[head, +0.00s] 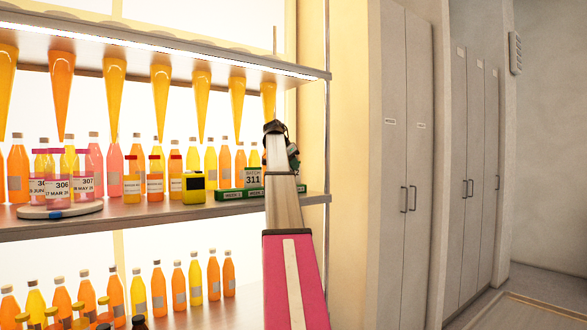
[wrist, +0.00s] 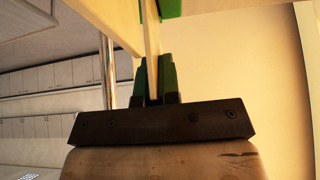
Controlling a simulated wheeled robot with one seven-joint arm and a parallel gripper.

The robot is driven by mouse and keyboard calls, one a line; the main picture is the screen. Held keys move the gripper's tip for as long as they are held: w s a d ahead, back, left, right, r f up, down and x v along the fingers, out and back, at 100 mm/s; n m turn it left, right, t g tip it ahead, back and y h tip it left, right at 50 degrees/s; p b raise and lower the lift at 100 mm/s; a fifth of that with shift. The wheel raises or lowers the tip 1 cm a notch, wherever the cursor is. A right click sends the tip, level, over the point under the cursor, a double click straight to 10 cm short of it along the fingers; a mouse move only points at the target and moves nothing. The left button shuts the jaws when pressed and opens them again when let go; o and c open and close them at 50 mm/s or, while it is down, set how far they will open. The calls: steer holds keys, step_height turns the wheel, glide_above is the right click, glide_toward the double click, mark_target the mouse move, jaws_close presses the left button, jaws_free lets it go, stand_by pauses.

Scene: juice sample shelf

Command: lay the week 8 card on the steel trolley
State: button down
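A white card reading 311 (head: 253,179) stands at a long green holder (head: 229,195) on the middle shelf. The holder has small white labels too small to read surely. I cannot read "week 8" on anything. My gripper shows in the wrist view (wrist: 154,82), its two green fingers close together on a thin pale card-like piece (wrist: 152,38) seen edge-on. The face of that piece is not visible. A green block (wrist: 170,8) is just beyond it. In the head view my arm reaches to the right end of the holder and hides part of it. No steel trolley is in view.
Bottles fill the middle shelf (head: 150,214) left of the holder, with a yellow-and-black box (head: 193,187) close by and a round stand (head: 60,210) further left. Orange cones hang above. A metal post (head: 327,110) stands at the shelf's right end. Tall cabinets (head: 405,150) are at right.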

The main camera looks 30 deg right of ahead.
steer(key=shift+r, duration=1.45)
steer(key=shift+s, duration=0.1)
